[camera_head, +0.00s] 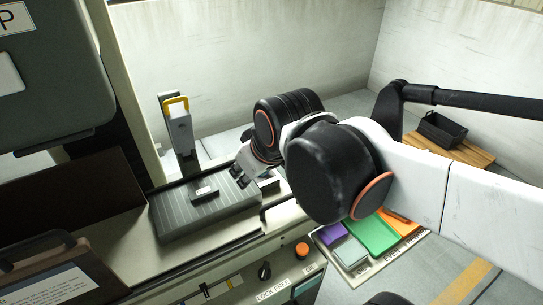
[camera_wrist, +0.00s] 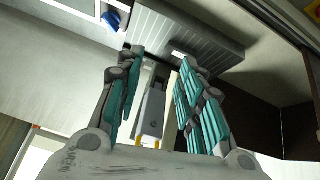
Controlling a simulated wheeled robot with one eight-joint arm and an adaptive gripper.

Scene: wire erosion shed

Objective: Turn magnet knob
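A black knob (camera_head: 264,271) sits on the front panel above a label reading LOCK FREE; I cannot tell whether it is the magnet knob. A grey ribbed block (camera_head: 180,214), which looks like a magnetic chuck, lies on the machine bed with a small pale piece (camera_head: 204,193) on top. My gripper (camera_head: 240,174) is at the block's right back end, partly hidden by my arm. In the wrist view my gripper (camera_wrist: 160,85) is open, its teal-padded fingers apart with nothing held. The ribbed block (camera_wrist: 205,35) shows beyond the fingertips.
A grey upright with a yellow handle (camera_head: 177,102) stands behind the block; in the wrist view the grey upright (camera_wrist: 152,112) shows between the fingers. An orange button (camera_head: 302,249) is right of the black knob. Coloured trays (camera_head: 373,236) and a black bin (camera_head: 442,130) lie right.

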